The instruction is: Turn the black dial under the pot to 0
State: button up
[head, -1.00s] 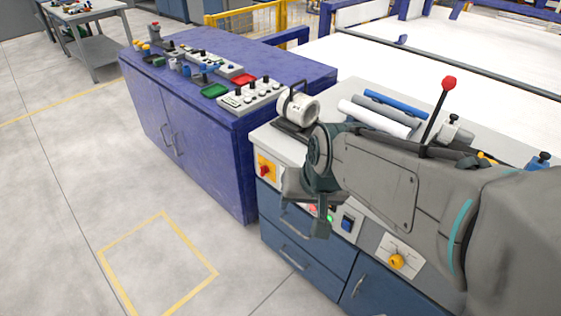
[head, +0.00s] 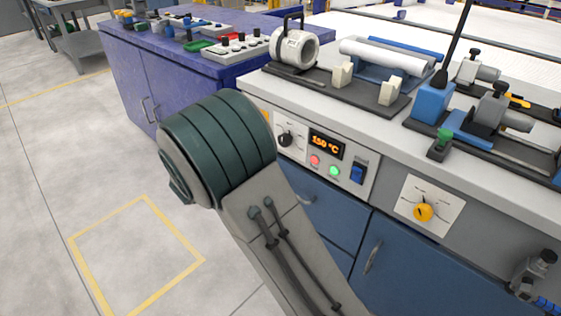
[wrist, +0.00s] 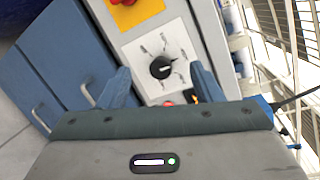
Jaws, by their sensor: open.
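The black dial (head: 285,139) sits on a white plate on the counter's front panel, left of the orange display reading 150 °C (head: 326,145). Above it on the counter stands a white cylindrical pot (head: 296,48) with a black handle. In the wrist view the dial (wrist: 162,68) has a white pointer line and marks around it, too blurred to read. My gripper (wrist: 162,78) is open, with one finger on each side of the dial in the picture. It appears apart from the dial. In the head view my wrist hides the gripper.
A red button (head: 315,160), a green button (head: 334,171) and a blue switch (head: 357,172) are right of the dial. A yellow knob (head: 423,212) is farther right. A red knob (wrist: 125,2) on a yellow plate is close by. Blue drawers lie below.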

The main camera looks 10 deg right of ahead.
notch_tip(320, 180, down, 4)
jog(key=s+m+g+h+b, duration=0.1)
jog(key=s+m+h+b, duration=0.1)
jog(key=m+h, duration=0.1)
jog(key=b, duration=0.3)
send_near(286, 139)
jog(key=w+f+x, duration=0.1)
jog(key=x, duration=0.8)
jog(key=shift+a+f+m+g+h, duration=0.25)
jog(key=shift+a+m+g+h, duration=0.05)
jog(key=shift+a+m, duration=0.1)
jog(key=c, duration=1)
